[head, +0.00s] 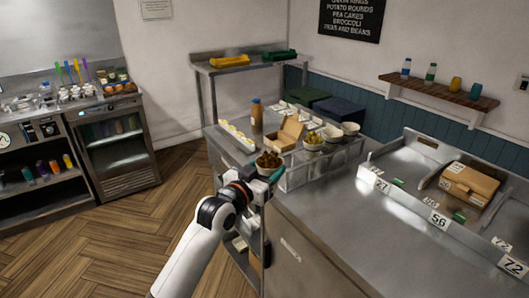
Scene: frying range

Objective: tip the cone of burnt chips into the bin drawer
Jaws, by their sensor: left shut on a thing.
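My left gripper (262,182) is at the near left corner of the steel counter, beside the metal rack of tubs. It is shut on the cone of burnt chips (268,160), whose dark brown top shows above the jaws. The cone looks roughly upright, and its lower part is hidden by the gripper. A steel front (300,262) with a pale handle or label is below the counter edge, right of my left arm. I cannot tell whether it is the bin drawer, and no open drawer is clearly visible. My right gripper is out of view.
On the counter are a sauce bottle (256,111), an open cardboard box (286,133), a tray of yellow items (237,136) and several white tubs. A chute with number cards and a brown box (468,184) is at right. The wooden floor at left is clear.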

